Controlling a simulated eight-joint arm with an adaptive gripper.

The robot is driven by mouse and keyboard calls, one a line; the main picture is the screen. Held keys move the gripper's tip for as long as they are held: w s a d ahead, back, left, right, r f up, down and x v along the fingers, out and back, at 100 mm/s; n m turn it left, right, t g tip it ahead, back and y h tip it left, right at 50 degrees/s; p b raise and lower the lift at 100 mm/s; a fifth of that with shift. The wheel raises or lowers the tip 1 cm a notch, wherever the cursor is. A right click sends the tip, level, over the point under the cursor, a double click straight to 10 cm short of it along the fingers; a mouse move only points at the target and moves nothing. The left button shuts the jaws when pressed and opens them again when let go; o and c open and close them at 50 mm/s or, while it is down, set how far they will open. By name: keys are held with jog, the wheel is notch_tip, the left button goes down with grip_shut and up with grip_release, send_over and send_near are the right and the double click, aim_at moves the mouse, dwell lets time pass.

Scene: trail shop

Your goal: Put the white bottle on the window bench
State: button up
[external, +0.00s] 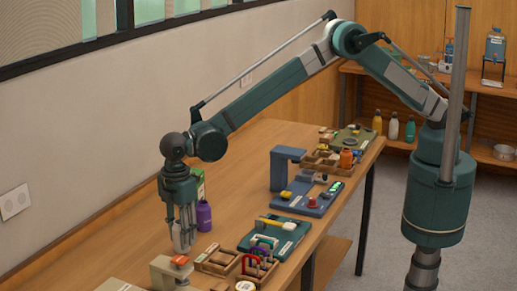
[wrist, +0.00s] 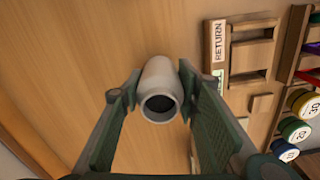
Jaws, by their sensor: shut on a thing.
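My gripper (external: 181,222) points straight down over the long wooden bench (external: 130,228) that runs along the wall under the window. It is shut on a white bottle (external: 181,241), which hangs low between the fingers. In the wrist view the white bottle (wrist: 158,72) stands between the two finger pads, with its dark round opening facing the camera. Its base is at or just above the bench top; I cannot tell whether it touches.
A purple bottle (external: 204,216) stands close right of my gripper. Wooden trays (external: 217,260), a teal board (external: 273,236) and a blue stand (external: 306,196) fill the bench's right side. Another white bottle (external: 393,127) stands on a back shelf. Bench left of my gripper is clear.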

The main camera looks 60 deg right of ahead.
jog(key=shift+f, duration=0.7)
jog(key=shift+f, duration=0.15)
jog(key=o, duration=1)
notch_tip(320, 180, up, 12)
jog(key=shift+r, duration=0.15)
dwell(0.4)
jog(key=shift+d, duration=0.1)
dwell(0.3)
